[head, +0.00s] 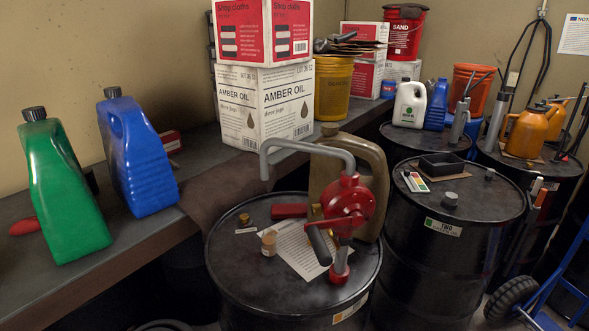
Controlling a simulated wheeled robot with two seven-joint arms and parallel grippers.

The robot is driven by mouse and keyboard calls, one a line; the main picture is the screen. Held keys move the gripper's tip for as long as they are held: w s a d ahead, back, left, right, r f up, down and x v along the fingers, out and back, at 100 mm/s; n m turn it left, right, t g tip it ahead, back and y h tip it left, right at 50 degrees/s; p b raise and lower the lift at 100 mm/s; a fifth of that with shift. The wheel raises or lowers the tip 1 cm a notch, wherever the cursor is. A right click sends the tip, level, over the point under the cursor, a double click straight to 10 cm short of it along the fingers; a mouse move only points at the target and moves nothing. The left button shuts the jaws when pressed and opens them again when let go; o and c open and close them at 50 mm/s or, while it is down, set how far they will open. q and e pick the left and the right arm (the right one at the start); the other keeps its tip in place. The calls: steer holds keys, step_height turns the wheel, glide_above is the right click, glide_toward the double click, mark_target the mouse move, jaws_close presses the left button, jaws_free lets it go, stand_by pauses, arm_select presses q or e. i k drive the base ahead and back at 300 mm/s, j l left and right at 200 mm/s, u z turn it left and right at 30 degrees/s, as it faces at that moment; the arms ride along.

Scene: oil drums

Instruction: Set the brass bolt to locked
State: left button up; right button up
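A red rotary hand pump (349,196) with a grey bent spout (300,147) stands on the nearest black drum (240,270). A small brass-coloured part (315,212) shows at the pump's left side, partly hidden behind the pump and its dark crank handle (319,245). I cannot tell for sure that it is the brass bolt, or how it is set. A red block (289,211) lies just left of it. A small brass cap (245,219) sits on the drum's left part. Neither of my grippers is in view.
A paper sheet (300,250) and a small cork-topped jar (268,243) are on the nearest drum. A tan jerry can (365,165) stands behind the pump. A bench (130,240) with green (62,190) and blue (138,155) jugs runs along the left. More drums stand right.

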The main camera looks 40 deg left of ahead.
mark_target(334, 242)
steer(key=u, duration=1.05)
